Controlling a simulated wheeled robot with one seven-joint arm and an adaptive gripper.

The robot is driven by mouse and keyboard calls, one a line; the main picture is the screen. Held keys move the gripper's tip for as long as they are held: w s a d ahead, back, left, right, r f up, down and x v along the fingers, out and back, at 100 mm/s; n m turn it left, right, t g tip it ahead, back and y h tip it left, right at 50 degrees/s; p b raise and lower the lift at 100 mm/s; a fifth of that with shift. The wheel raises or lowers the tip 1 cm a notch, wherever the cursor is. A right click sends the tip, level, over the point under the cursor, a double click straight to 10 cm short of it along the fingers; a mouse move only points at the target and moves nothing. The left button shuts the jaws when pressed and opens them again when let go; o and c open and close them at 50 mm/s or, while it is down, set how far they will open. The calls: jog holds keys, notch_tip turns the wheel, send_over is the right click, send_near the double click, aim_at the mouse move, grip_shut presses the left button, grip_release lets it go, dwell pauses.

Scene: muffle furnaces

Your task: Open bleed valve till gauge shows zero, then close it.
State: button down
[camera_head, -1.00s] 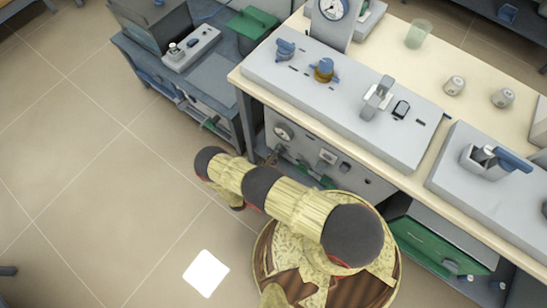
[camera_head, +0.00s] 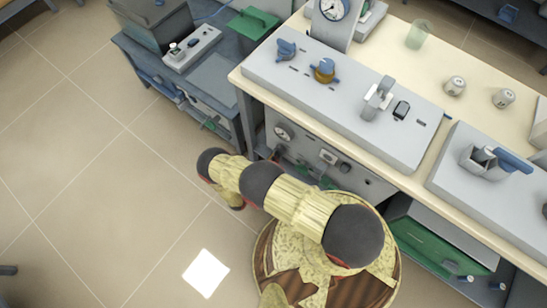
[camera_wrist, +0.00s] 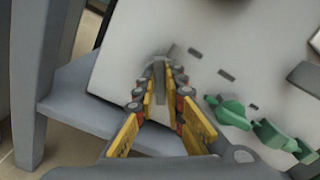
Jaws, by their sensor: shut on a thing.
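In the wrist view, the yellow-padded fingers of my gripper (camera_wrist: 160,88) are closed at their tips on a small grey handle (camera_wrist: 159,68) on the pale panel. I cannot confirm that this handle is the bleed valve. In the head view, my arm covers most of the gripper beside the front panel under the bench. A small round gauge (camera_head: 283,132) sits on that panel; its needle is too small to read. A larger dial gauge (camera_head: 332,9) stands on top of the bench, partly cut off by the picture's edge.
Several green handles (camera_wrist: 232,111) sit to the right of my fingers on the panel. A blue knob (camera_head: 287,50) and a brass-and-blue valve (camera_head: 324,70) stand on the bench-top unit. A grey bench leg (camera_head: 244,119) is close left of the panel.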

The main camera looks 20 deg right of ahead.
jog(key=n, duration=1.1)
jog(key=shift+w+a+f, duration=0.1)
jog(key=shift+w+f, duration=0.05)
jog(key=shift+f, duration=0.2)
jog(key=shift+n, duration=0.5)
jog(key=c, duration=1.9)
grip_release()
jog(key=shift+o, duration=0.3)
jog(key=v, duration=1.2)
